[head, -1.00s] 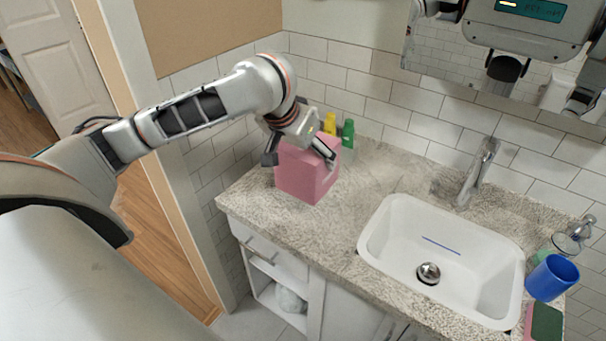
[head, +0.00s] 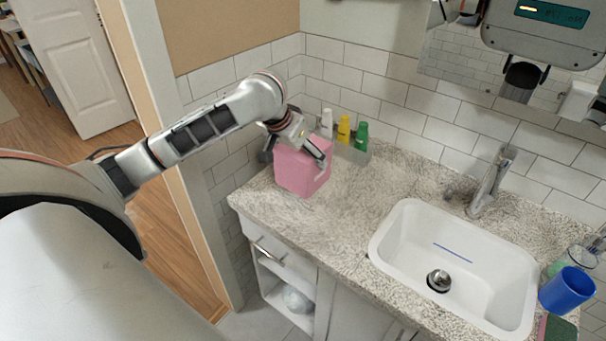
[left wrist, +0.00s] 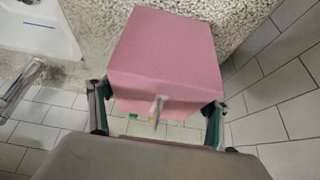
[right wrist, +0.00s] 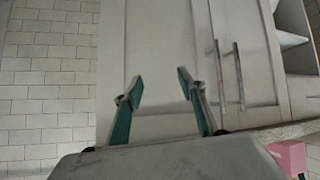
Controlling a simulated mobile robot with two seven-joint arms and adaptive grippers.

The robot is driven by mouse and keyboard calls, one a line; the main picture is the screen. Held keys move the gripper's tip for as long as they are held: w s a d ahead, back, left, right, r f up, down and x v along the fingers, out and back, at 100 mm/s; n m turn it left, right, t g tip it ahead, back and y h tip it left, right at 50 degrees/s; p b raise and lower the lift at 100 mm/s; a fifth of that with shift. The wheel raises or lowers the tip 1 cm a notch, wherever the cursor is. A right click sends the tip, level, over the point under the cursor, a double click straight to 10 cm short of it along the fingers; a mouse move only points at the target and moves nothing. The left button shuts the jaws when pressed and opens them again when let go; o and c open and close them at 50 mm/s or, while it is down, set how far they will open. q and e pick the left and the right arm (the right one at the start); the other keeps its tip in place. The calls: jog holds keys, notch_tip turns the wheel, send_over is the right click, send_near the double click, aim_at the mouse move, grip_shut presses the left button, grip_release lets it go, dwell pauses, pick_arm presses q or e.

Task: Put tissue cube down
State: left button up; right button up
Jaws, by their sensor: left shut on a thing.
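The pink tissue cube (head: 300,172) is at the left end of the stone counter (head: 345,228), near the back corner. My left gripper (head: 296,150) is shut on it from behind and above, one finger on each side. In the left wrist view the cube (left wrist: 168,60) sits between the two fingers (left wrist: 158,112), with a white tissue tuft at its edge. I cannot tell whether its underside touches the counter. My right gripper (right wrist: 155,95) is open and empty in front of white cabinet doors; the cube's corner (right wrist: 288,157) shows at the lower right there.
A tray with white, yellow (head: 344,128) and green (head: 362,135) bottles stands right behind the cube. The white sink (head: 455,265) and faucet (head: 491,181) are to the right, with a blue cup (head: 567,290) beyond. Counter between cube and sink is clear.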

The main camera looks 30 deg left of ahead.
aim_at(289, 157)
pick_arm(q)
jog(key=shift+f, duration=3.45)
jog(key=o, duration=1.2)
jog(key=shift+f, duration=0.1)
jog(key=shift+r, duration=0.25)
jog(key=v, duration=1.1)
jog(key=shift+s+r, duration=0.25)
jog(key=shift+r, duration=0.05)
